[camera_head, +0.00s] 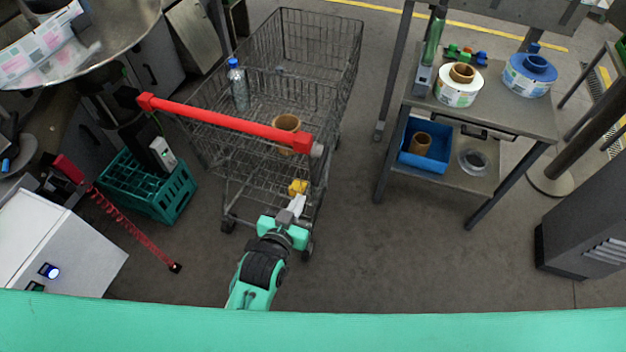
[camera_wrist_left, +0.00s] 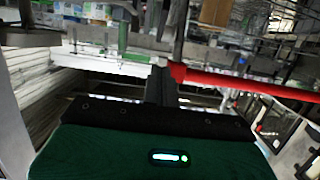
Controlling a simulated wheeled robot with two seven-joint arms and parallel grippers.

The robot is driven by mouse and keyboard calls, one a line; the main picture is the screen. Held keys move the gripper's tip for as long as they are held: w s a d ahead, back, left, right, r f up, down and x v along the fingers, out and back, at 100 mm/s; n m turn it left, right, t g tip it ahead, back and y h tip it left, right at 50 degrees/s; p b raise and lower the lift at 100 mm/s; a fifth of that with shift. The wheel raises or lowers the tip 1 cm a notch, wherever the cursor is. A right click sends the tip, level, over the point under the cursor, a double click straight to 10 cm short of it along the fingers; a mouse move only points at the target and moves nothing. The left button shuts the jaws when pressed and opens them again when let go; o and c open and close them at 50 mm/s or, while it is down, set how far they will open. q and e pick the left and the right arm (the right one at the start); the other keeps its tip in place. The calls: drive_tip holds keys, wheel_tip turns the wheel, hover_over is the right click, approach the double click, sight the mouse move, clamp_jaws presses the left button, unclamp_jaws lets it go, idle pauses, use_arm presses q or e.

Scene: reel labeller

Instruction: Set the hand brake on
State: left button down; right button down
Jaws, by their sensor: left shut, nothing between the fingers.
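The wire shopping cart (camera_head: 232,172) stands in front of me with its red push bar (camera_head: 225,120) toward me. A small yellow part (camera_head: 298,187), possibly the hand brake, sits low on the near right side of the cart. I cannot tell its setting. My left gripper (camera_head: 297,204) is shut and empty, just in front of the yellow part; I cannot tell whether they touch. In the left wrist view the shut dark fingers (camera_wrist_left: 160,82) point ahead, with the red bar (camera_wrist_left: 235,83) to the right. The yellow part is not visible there. My right gripper is out of view.
The cart holds a bottle (camera_head: 238,86) and a brown cardboard core (camera_head: 286,128). A green crate (camera_head: 150,200) and a red chain-like strip (camera_head: 130,228) are on the left. A metal table (camera_head: 510,118) with reels stands right. The floor between is clear.

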use_arm(q)
drive_tip(key=p, duration=0.2)
approach(318, 172)
drive_tip(key=w+d+r, duration=0.1)
drive_tip(key=w+r, duration=0.2)
drive_tip(key=shift+w+d+f+p, duration=0.1)
drive_tip(key=shift+w+f+p, duration=0.25)
drive_tip(key=shift+f, duration=0.35)
drive_tip(key=shift+w+d+f+p, duration=0.15)
drive_tip(key=shift+w+f, duration=0.3)
drive_tip(key=shift+f, duration=0.3)
drive_tip(key=shift+w+d+f+p, duration=0.1)
drive_tip(key=shift+w+f+p, duration=0.1)
drive_tip(key=shift+w+f, duration=0.35)
drive_tip(key=shift+s+f, duration=0.15)
drive_tip(key=shift+f, duration=0.05)
